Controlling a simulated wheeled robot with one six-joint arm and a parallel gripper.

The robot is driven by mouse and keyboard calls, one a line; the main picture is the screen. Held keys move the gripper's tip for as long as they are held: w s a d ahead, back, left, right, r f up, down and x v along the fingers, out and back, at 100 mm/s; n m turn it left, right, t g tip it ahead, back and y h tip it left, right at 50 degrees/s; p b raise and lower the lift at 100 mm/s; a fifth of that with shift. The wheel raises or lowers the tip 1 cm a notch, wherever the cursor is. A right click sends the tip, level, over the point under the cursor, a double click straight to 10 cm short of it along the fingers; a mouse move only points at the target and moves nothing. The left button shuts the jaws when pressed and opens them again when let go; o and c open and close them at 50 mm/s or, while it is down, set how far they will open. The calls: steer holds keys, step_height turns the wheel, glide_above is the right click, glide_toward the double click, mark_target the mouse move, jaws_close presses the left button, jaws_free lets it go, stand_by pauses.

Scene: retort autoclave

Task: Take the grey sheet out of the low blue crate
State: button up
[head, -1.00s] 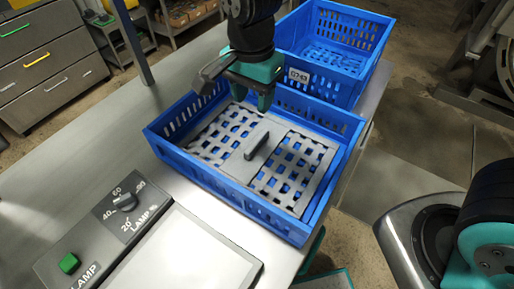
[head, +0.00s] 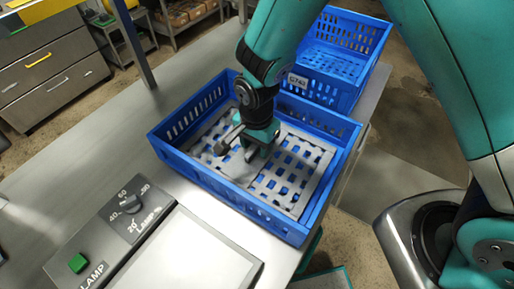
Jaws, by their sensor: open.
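The low blue crate (head: 286,228) stands on the steel table. The grey sheet (head: 297,201), with rows of cut-outs, lies flat inside it. My gripper (head: 256,155) points down into the crate over the middle of the sheet, where the sheet's raised dark handle was visible before. The handle is now hidden behind the gripper. The jaws are open; whether the fingers stand around the handle or touch it I cannot tell.
A taller blue crate (head: 353,40) stands just behind the low one. A control panel with a lamp dial (head: 131,204), a green button (head: 78,263) and a pale flat panel (head: 190,255) lies at the front left. The steel table top (head: 110,140) is bare left of the crate.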

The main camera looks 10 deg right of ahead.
jaws_close()
stand_by(0.3)
